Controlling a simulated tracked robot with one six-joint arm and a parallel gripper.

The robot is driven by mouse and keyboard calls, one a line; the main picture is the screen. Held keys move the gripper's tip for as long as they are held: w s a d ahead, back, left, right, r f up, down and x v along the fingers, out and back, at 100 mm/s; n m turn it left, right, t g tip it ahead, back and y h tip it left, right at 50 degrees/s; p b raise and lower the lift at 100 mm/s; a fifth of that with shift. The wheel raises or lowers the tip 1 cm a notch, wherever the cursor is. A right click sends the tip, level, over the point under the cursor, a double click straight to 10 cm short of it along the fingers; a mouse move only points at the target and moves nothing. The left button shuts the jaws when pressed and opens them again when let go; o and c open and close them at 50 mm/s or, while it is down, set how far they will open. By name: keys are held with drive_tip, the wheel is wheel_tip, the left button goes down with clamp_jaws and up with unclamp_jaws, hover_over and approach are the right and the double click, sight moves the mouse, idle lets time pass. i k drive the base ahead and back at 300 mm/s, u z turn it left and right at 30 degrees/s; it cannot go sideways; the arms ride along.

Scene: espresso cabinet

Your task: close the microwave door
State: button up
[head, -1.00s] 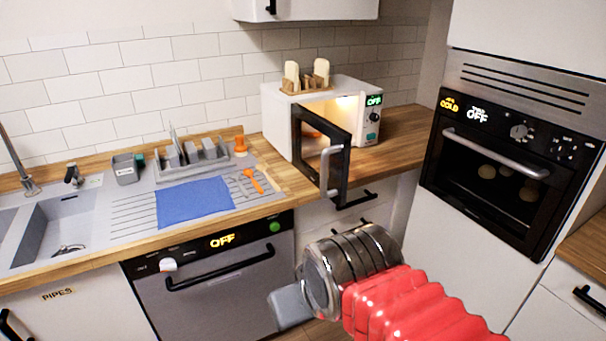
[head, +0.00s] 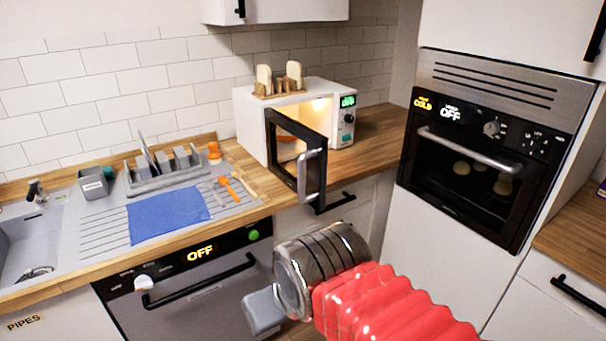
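The white microwave (head: 250,118) stands on the wooden counter in the head view, lit inside. Its black-framed door (head: 297,152) is open and swung out toward the counter's front edge. The door's grey handle (head: 311,174) faces right. My gripper (head: 262,311) is in the lower middle, below and in front of the door and apart from it. A grey finger part shows at its left end; its fingertips are not clear enough to tell whether it is open or shut. Nothing is seen held.
A toast rack with bread (head: 279,80) sits on the microwave. A built-in oven (head: 468,165) stands at right. A dish rack (head: 165,172), blue cloth (head: 168,215) and orange utensil (head: 228,188) lie left. The counter (head: 375,135) right of the microwave is clear.

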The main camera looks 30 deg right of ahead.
sight(312, 192)
drive_tip(key=i, duration=0.9)
drive_tip(key=u, duration=0.05)
